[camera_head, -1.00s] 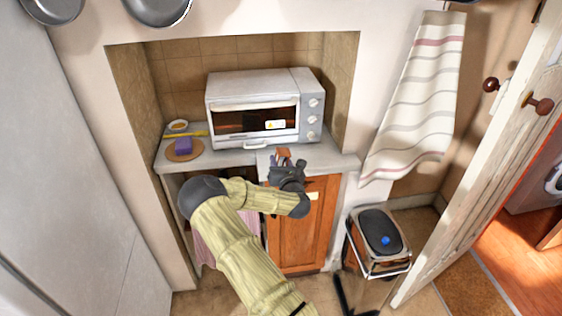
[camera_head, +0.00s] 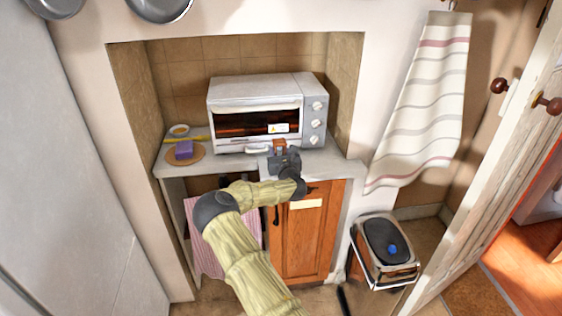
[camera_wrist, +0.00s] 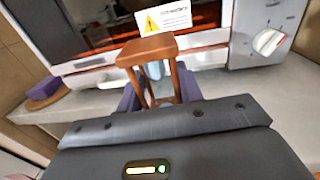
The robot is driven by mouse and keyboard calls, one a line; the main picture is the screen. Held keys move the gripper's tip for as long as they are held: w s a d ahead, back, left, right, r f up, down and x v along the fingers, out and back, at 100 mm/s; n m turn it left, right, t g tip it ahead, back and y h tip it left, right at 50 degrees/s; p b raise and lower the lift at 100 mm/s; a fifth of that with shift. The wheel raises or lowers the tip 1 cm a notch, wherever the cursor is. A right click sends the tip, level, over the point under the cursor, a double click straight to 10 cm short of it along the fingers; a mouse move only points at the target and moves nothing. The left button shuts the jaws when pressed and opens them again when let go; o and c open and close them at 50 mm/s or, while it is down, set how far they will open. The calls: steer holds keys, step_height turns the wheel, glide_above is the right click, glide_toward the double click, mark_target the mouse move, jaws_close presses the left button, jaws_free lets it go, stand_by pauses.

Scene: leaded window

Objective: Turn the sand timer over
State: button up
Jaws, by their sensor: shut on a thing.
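The sand timer (camera_wrist: 147,52) has a brown wooden frame with a flat top plate and thin posts; pale glass shows between the posts. It stands nearly upright in front of the toaster oven, and its lower part is hidden behind my gripper in the wrist view. My gripper (camera_wrist: 158,98) is shut on the sand timer, with a finger on each side of its posts. In the head view the timer (camera_head: 279,145) is a small brown shape at the tip of my gripper (camera_head: 280,155), over the front of the grey counter. I cannot tell whether its base touches the counter.
The toaster oven (camera_head: 258,110) stands close behind the timer. A purple block (camera_head: 184,149) sits on a round board (camera_head: 196,158) at the counter's left. The counter (camera_head: 325,163) is clear at right. A pedal bin (camera_head: 385,245) and an open door (camera_head: 490,170) are at right.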

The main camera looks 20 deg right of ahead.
steer(key=shift+w+f+b, duration=0.35)
steer(key=shift+f+b, duration=0.05)
steer(key=shift+f, duration=0.05)
steer(key=shift+f+b, duration=0.5)
steer(key=shift+b, duration=0.05)
steer(key=o, duration=1.1)
steer(key=shift+c, duration=0.2)
steer(key=shift+s, duration=0.1)
steer(key=s+a+b, duration=0.2)
steer(key=s+a, duration=0.1)
steer(key=s, duration=1.4)
steer(key=shift+a, duration=0.2)
steer(key=shift+d, duration=0.1)
